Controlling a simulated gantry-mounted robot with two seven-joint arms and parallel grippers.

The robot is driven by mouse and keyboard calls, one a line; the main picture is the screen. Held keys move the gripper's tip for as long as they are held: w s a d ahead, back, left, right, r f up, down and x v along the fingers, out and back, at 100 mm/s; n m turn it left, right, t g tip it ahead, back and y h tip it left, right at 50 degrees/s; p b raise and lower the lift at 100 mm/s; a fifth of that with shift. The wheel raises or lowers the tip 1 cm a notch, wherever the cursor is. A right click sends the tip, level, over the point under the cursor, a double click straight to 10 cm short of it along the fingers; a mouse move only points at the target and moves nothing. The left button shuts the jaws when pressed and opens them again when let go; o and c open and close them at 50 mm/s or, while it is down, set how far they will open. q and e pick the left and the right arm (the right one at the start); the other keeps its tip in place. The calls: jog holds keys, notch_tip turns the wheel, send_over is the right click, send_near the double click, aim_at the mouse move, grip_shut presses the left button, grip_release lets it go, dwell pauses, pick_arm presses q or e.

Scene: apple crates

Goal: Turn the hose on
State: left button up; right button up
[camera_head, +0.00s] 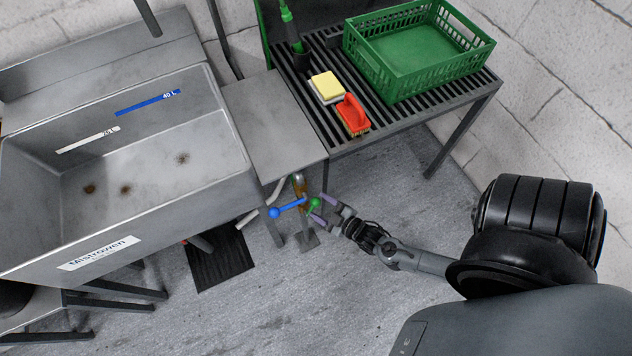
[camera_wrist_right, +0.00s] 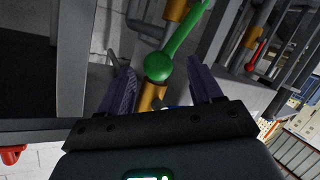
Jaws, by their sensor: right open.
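A valve lever with a green round end (camera_head: 315,204) sits on the brass pipework (camera_head: 298,186) below the grey side shelf. A blue lever (camera_head: 290,207) with a ball end points left beside it. My right gripper (camera_head: 323,209) is open, with its purple fingers close to the green lever. In the right wrist view the green lever (camera_wrist_right: 182,42) runs up and right, with its round end between or just beyond the open fingers (camera_wrist_right: 163,82). Contact cannot be told. The blue lever is mostly hidden there. I cannot clearly make out the hose. My left gripper is out of view.
A grey sink (camera_head: 215,150) stands at left. The side shelf (camera_head: 275,125) overhangs the pipework. A slatted rack (camera_head: 395,120) at the right holds a green crate (camera_head: 405,88), a yellow sponge (camera_head: 326,83) and a red brush (camera_head: 352,114). Table legs stand near the valve.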

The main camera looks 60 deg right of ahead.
jog(key=p+v, duration=0.1)
jog(key=v, duration=0.6)
jog(key=shift+s+p, duration=0.35)
jog(key=shift+p, duration=0.05)
jog(key=shift+a, duration=0.1)
